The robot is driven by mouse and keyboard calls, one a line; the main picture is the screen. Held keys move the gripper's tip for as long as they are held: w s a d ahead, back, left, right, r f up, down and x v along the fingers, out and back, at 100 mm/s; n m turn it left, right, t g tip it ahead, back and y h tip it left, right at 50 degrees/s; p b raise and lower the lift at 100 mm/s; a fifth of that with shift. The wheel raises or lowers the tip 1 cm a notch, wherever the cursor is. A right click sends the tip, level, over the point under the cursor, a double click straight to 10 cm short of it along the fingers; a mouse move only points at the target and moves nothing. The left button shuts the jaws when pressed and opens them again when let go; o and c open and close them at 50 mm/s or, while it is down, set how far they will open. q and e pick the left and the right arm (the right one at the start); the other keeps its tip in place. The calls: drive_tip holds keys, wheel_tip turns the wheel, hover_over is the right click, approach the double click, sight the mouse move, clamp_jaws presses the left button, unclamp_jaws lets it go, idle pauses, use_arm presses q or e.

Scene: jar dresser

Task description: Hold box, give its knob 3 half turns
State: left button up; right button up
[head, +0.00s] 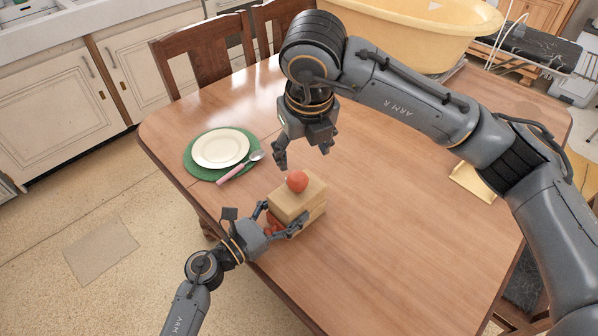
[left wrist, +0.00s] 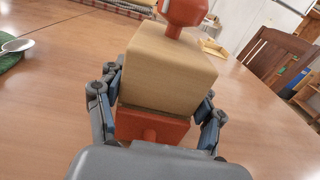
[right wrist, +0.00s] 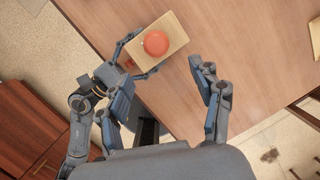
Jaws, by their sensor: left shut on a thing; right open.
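The box (head: 291,201) is a light wooden block on the table near its front left edge. Its red-orange knob (head: 297,181) sits on top. A red part (left wrist: 152,129) shows low on the side facing my left wrist. My left gripper (head: 285,223) is shut on the box, one finger on each side; the fingers also flank it in the left wrist view (left wrist: 158,110). My right gripper (head: 302,158) is open and empty, pointing down above the box and knob, apart from them. In the right wrist view the knob (right wrist: 156,43) lies beyond the open fingers.
A white plate (head: 220,147) lies on a green mat (head: 190,165) with a pink-handled spoon (head: 240,168) at the left. A yellow tub (head: 400,30) stands at the back. A yellowish item (head: 472,184) lies at the right. The table middle is clear.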

sight(299, 174)
drive_tip(key=w+d+n+g+y, duration=0.4)
drive_tip(key=w+n+g, duration=0.1)
drive_tip(key=n, duration=1.2)
drive_tip(key=x, duration=1.1)
drive_tip(key=shift+w+a+f, duration=0.15)
drive_tip(key=shift+a+f, duration=0.05)
drive_tip(key=shift+a, duration=0.15)
drive_tip(key=c, duration=1.2)
